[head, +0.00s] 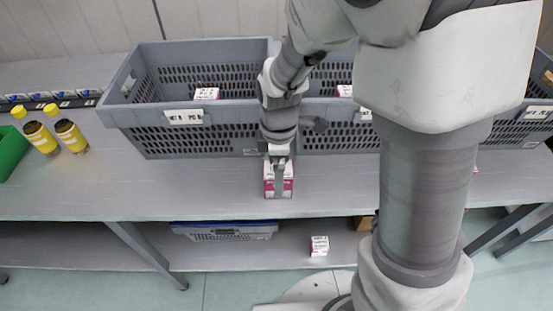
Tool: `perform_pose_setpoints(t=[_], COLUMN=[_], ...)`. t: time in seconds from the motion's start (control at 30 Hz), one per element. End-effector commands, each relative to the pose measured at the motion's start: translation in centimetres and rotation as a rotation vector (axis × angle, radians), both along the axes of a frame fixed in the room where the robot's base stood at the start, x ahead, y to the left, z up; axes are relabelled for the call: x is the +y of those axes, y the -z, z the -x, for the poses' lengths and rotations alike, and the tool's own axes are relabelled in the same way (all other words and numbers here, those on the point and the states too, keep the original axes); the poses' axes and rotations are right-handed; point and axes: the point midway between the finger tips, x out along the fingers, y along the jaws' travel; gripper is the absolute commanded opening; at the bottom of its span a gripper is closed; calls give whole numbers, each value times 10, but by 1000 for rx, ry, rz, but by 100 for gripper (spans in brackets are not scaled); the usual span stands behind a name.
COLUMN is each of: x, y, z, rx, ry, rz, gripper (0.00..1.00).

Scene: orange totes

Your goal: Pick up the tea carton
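A white and pink carton (287,186), which looks like the tea carton, is upright on or just above the grey table near its front edge. My gripper (279,181) points down at it from above. One grey finger runs down the carton's near face; the other finger is hidden behind it. I cannot tell whether the fingers press on the carton or only stand around it. Its lettering is too small to read.
Grey crates (225,139) with labels stand along the back of the table (150,188). Two yellow-capped bottles (70,133) and a green bin (10,150) are at the left. A small white and pink box (319,245) is below the table. The table left of the carton is clear.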

Motion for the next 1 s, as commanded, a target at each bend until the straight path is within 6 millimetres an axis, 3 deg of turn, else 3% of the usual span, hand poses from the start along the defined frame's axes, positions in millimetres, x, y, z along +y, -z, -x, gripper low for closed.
perform_pose_setpoints(t=[0.4,0.67,1.0], x=[0,0,0], y=[49,51,51], z=[-4,-4,-4], rx=[2,0,0], ry=[0,0,0], rz=[1,0,0], gripper=[100,100,42])
